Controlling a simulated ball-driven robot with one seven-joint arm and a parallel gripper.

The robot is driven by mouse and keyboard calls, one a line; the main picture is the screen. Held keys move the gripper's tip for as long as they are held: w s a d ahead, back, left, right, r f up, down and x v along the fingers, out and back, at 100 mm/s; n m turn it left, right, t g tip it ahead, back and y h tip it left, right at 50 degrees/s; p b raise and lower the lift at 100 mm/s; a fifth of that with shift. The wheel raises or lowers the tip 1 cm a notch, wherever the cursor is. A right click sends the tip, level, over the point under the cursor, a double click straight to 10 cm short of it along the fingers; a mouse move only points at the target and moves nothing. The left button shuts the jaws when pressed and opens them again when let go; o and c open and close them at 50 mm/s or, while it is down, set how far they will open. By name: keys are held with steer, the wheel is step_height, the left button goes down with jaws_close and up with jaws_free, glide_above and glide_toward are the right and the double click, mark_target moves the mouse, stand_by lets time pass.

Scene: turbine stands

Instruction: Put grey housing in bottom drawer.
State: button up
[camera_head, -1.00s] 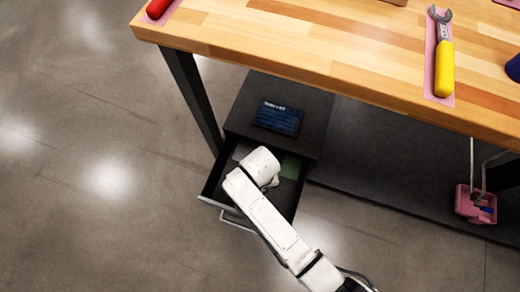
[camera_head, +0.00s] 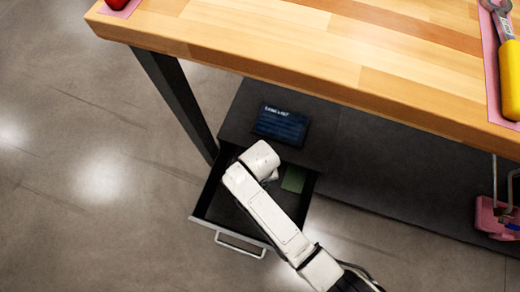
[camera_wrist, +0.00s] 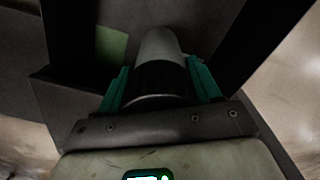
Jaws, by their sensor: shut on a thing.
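The bottom drawer (camera_head: 224,207) is pulled open under the workbench, and its inside shows dark around my white arm. My arm reaches over the drawer, and in the head view it hides my gripper and what it holds. In the wrist view my gripper (camera_wrist: 160,88) has green fingers shut on the sides of a rounded grey housing (camera_wrist: 158,45) with a dark band at its near end. The housing is over or inside the drawer; I cannot tell whether it touches the floor of the drawer.
A green patch (camera_head: 294,179) lies in the drawer's right part and a dark labelled panel (camera_head: 281,124) is on the cabinet top. The wooden bench top (camera_head: 330,55) overhangs behind. A table leg (camera_head: 178,100) stands at left. A pink holder (camera_head: 492,218) is at far right.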

steer(key=f+b, duration=0.3)
steer(key=f, duration=0.2)
steer(key=w+f+b, duration=0.1)
steer(key=f+b, duration=0.1)
steer(key=shift+f+b, duration=0.15)
steer(key=shift+b, duration=0.15)
step_height(320, 180, down, 8)
steer(key=b, duration=0.7)
steer(key=shift+b, duration=0.3)
steer(key=shift+f, duration=0.4)
steer(key=o, duration=1.7)
steer(key=shift+s, duration=0.15)
step_height(320, 180, up, 7)
steer(key=p, duration=0.7)
steer(key=shift+p, duration=0.35)
